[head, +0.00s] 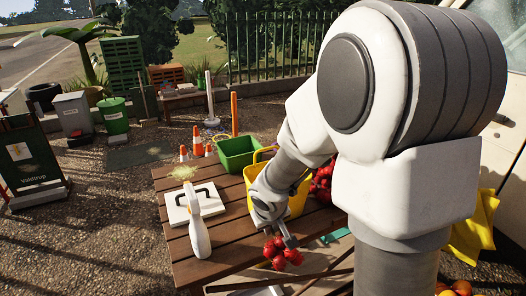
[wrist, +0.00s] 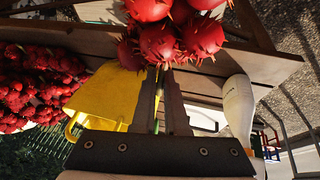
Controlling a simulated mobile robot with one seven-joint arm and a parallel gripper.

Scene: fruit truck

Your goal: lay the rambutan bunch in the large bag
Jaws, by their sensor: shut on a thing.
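A rambutan bunch (head: 280,256) of several red spiny fruits hangs from my gripper (head: 283,240), over the near edge of the slatted wooden table. In the wrist view the bunch (wrist: 168,38) sits at the tips of my gripper (wrist: 164,72), which is shut on its stem end. A yellow open container (head: 297,203) stands on the table behind the gripper, partly hidden by my arm; it also shows in the wrist view (wrist: 105,97). A yellow bag-like thing (head: 472,235) is at the right. I cannot tell which of these is the large bag.
A green crate (head: 238,153) stands at the table's back. A white scale-like box (head: 190,203) with a dark handle and a white bottle-like object (head: 199,235) are on the left. More red fruit (head: 322,183) lies behind my arm. Orange cones (head: 197,142) stand beyond the table.

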